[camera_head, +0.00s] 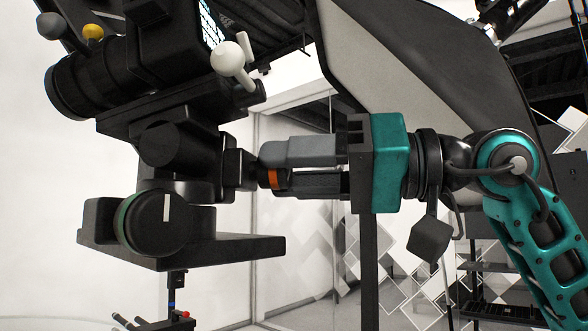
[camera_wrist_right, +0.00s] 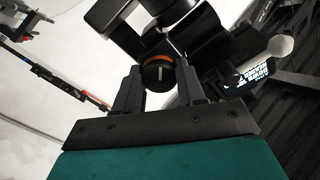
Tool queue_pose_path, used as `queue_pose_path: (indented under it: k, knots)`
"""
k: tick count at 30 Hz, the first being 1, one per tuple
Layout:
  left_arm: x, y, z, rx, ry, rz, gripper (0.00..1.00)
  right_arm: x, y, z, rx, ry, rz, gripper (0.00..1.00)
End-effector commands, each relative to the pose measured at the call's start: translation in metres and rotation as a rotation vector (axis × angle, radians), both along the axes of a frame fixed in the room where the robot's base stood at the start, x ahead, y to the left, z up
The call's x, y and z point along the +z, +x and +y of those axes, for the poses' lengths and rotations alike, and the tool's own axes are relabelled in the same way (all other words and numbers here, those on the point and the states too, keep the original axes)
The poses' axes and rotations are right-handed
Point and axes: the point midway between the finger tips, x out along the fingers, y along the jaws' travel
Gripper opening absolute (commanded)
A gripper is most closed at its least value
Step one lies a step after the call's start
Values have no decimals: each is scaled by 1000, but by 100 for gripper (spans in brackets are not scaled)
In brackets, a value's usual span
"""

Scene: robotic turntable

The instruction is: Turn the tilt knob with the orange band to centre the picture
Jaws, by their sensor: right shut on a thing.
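The tilt knob with the orange band (camera_head: 271,178) sticks out to the right from the black camera head (camera_head: 176,160) in the head view. My right gripper (camera_head: 275,166) comes in from the right and is shut on this knob, one finger above and one below. In the right wrist view the knob (camera_wrist_right: 158,75) sits between the two fingers, its pale line close to upright in the picture and its orange band behind. The camera (camera_head: 150,55) sits tilted on top of the head. Its screen (camera_head: 211,24) is partly cut off at the top. My left gripper is not in view.
A white ball-ended handle (camera_head: 229,62) sticks out above my right gripper. Another round black knob with a white line (camera_head: 157,222) is at the lower left of the head. A large softbox (camera_head: 400,60) hangs behind my right arm.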

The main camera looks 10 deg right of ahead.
Motion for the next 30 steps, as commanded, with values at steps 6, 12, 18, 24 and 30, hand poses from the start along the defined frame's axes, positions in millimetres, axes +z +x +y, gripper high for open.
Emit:
queue_pose_path:
  k: [6, 12, 18, 24, 30]
  knots:
    - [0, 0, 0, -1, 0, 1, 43, 1, 0, 0, -1, -1, -7, 9]
    - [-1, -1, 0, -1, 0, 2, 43, 1, 0, 0, -1, -1, -6, 9]
    - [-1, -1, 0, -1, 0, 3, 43, 1, 0, 0, -1, -1, -6, 57]
    - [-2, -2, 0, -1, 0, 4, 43, 0, 0, 0, -1, -2, -6, 65]
    - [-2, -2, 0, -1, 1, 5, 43, 0, -2, -5, -1, -2, -5, 65]
